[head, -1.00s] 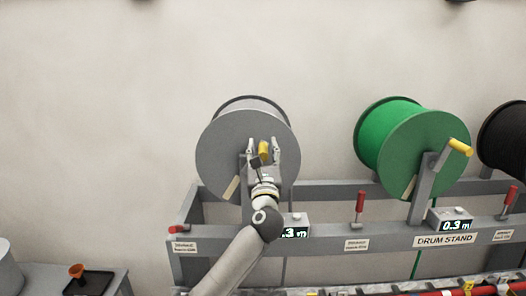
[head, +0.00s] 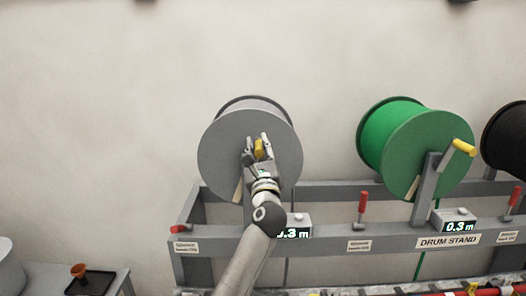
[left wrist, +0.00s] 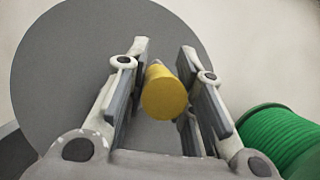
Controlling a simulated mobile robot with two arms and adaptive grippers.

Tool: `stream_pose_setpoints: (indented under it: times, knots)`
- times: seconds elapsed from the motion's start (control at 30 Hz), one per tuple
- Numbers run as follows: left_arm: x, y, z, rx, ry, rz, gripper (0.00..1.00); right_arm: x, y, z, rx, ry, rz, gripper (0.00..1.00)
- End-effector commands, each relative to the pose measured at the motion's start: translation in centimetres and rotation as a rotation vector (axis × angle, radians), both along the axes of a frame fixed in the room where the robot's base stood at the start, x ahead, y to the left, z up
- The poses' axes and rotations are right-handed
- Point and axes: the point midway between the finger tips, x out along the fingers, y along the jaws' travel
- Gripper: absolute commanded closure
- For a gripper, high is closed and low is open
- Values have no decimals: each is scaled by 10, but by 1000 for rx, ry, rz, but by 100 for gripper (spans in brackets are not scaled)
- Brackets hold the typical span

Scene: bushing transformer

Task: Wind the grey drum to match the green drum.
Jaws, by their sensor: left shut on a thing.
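The grey drum (head: 222,150) stands at the left of the drum stand and fills much of the left wrist view (left wrist: 60,60). My left gripper (head: 257,146) is in front of its face, shut on the yellow crank handle (left wrist: 163,95), which lies between the two fingers. Much of the grey drum's crank is hidden behind the gripper. The green drum (head: 403,150) stands to the right, its yellow handle (head: 462,147) up and to the right. Its counter (head: 458,227) reads 0.3 m. The grey drum's counter (head: 294,233) is partly covered by my arm; ".3 m" shows.
The stand's front rail (head: 330,243) runs below the drums, with red levers (head: 362,205) on it. A black drum (head: 508,140) is at the right edge.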

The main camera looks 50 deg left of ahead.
Motion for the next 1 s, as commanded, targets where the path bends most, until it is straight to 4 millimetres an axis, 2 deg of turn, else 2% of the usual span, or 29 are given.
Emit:
stream_pose_setpoints:
  times: [0.23,0.27,0.4,0.77,0.87,1.0]
  knots:
    - [-1,1,1,3,-1,4,100,0,0,0,0,0,0,60]
    - [-1,1,1,3,-1,4,73,0,0,0,0,0,0,60]
    - [-1,1,1,2,-1,3,55,0,0,0,0,0,0,60]
    - [-2,-2,-1,2,1,1,55,1,-2,0,-2,0,1,60]
    - [-7,-10,-5,1,1,-1,55,0,-1,0,-1,0,1,60]
    - [-21,-31,-16,-1,3,-1,55,0,0,0,0,0,0,60]
